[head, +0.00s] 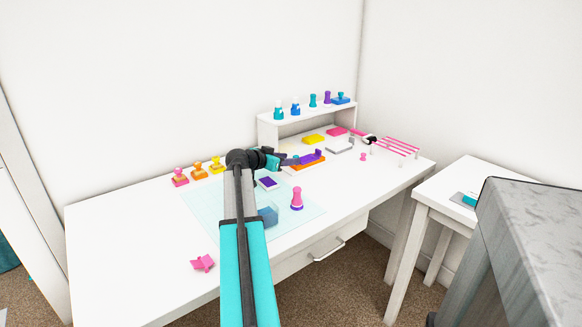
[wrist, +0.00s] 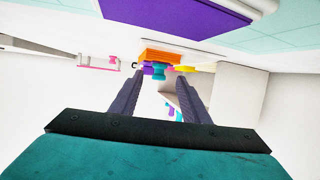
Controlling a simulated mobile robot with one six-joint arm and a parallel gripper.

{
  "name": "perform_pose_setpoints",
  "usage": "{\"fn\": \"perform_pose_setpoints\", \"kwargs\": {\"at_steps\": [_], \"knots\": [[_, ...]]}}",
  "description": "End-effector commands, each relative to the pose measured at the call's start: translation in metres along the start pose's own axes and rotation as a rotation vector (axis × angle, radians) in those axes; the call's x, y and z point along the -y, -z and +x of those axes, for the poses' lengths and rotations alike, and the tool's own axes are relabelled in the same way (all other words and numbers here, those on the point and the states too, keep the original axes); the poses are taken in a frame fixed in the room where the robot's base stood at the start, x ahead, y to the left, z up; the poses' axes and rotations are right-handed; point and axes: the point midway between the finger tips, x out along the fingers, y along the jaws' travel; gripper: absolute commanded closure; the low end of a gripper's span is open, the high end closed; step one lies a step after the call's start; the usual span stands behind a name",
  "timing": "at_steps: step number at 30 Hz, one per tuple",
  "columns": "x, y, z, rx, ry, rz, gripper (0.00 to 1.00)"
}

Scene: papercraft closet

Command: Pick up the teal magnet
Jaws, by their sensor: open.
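A small teal magnet (wrist: 158,71) shows in the wrist view between and beyond my fingertips, against an orange tray (wrist: 160,56). A purple piece (wrist: 149,69) is right beside it. My gripper (wrist: 160,79) is open, with nothing visibly held between its dark fingers. In the head view my gripper (head: 291,160) is low over the desk at the near left end of the orange tray (head: 309,164). A purple piece (head: 313,155) lies on that tray. The fingers and wrist mostly hide the teal magnet in the head view.
A white shelf (head: 307,114) with several coloured stamps stands behind the tray. Yellow (head: 313,138) and pink (head: 337,131) pads are under and beside it. A purple-topped pad (head: 268,182) and a pink stamp (head: 297,199) are nearer.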

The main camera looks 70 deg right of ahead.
Motion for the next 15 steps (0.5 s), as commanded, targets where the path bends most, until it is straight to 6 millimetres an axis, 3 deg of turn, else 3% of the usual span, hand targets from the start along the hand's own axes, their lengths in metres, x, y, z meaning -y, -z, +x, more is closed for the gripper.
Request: {"fn": "perform_pose_setpoints", "kwargs": {"at_steps": [7,15], "knots": [[0.000,0.000,0.029,0.000,0.000,-0.001,0.58],[0.000,0.000,0.033,0.000,0.001,-0.001,0.58]]}}
